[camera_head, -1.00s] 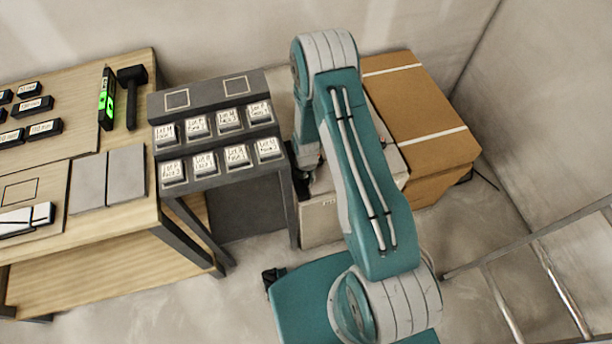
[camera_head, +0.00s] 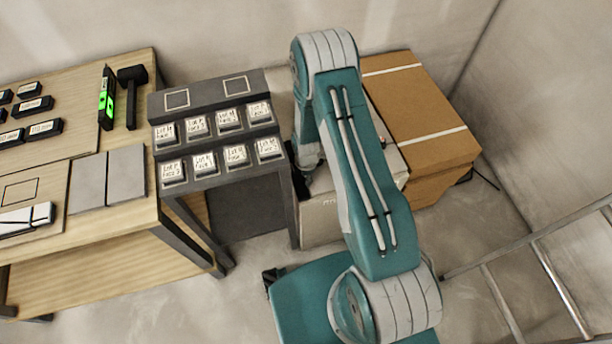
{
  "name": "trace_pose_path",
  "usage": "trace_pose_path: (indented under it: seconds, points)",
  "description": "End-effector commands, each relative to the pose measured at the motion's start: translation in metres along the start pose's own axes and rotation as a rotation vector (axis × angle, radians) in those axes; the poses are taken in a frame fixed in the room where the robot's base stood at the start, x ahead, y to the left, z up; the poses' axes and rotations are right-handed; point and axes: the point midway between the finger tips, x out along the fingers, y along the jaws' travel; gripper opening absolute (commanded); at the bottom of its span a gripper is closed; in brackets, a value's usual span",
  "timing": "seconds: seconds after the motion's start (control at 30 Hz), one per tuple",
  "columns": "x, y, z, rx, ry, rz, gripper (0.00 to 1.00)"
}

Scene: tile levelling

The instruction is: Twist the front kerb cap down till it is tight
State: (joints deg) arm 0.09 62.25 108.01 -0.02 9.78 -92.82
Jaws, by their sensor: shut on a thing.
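My gripper (camera_head: 304,186) points down beside the right end of the grey label stand, at the left part of a pale box-like block (camera_head: 322,222). Only its dark lower part shows below my wrist; it is shut, but my own arm and the poor angle hide the fingertips. The front kerb cap cannot be made out and is hidden at the gripper. A small dark and reddish piece (camera_head: 383,141) shows on the pale block's top, right of my arm; I cannot tell what it is.
A grey stand (camera_head: 225,180) with several labelled blocks is close on the left. A wooden table (camera_head: 130,235) with grey tiles (camera_head: 126,172), a black mallet (camera_head: 132,90) and a green-lit level (camera_head: 107,97) stands farther left. Cardboard boxes (camera_head: 420,105) are behind right; a ladder (camera_head: 550,270) is at right.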

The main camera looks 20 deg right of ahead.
Motion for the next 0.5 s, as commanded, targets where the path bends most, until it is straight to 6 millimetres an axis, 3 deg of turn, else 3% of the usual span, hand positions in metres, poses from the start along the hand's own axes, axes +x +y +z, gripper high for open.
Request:
trace_pose_path:
  seconds: [0.5]
  points:
    - [0.0004,0.0017,-0.0005,0.488,0.001,0.005,0.00]
